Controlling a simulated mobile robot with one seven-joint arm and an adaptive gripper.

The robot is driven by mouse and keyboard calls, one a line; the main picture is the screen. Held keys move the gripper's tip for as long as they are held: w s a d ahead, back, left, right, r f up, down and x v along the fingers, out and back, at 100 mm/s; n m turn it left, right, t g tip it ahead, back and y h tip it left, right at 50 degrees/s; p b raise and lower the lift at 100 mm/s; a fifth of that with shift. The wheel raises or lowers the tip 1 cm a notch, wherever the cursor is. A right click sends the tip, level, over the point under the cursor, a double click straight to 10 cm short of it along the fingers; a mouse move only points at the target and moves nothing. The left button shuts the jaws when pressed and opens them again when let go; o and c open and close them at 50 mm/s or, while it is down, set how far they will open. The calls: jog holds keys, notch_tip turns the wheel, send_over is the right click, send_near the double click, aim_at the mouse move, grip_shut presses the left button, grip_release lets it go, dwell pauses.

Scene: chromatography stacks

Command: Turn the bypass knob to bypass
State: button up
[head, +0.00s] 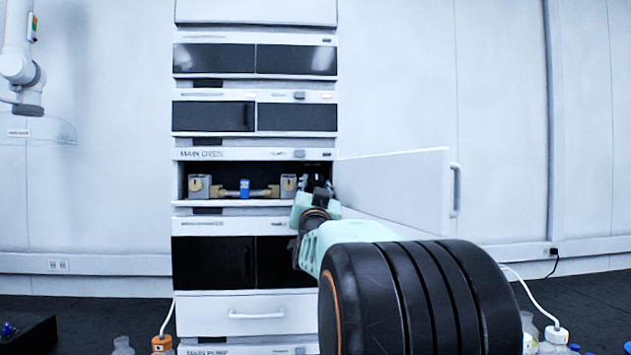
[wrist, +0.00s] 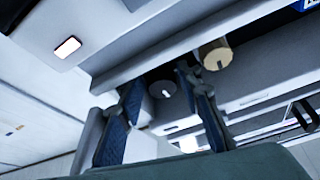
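In the wrist view, a dark grey round knob (wrist: 164,89) with a light pointer mark shows between my gripper's fingers; I cannot tell whether they touch it. A beige knob (wrist: 216,55) with a light mark is to its right. I cannot read a label that tells which is the bypass knob. My gripper (wrist: 160,84) is open, with its two blue-padded fingers apart. In the head view, my gripper (head: 318,187) is at the right end of the open column compartment (head: 225,170). My arm hides part of that end.
The white compartment door (head: 395,190) stands swung open to the right, just beside my gripper. Inside, a blue-banded fitting (head: 244,188) sits between two grey blocks, the left block (head: 199,187) being clearer. Closed black-fronted modules (head: 213,262) are below. Bottles (head: 555,337) stand at lower right.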

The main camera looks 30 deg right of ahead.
jog(key=shift+w+d, duration=0.1)
jog(key=shift+w, duration=0.05)
jog(key=c, duration=0.9)
jog(key=shift+o, duration=0.2)
jog(key=shift+r, duration=0.1)
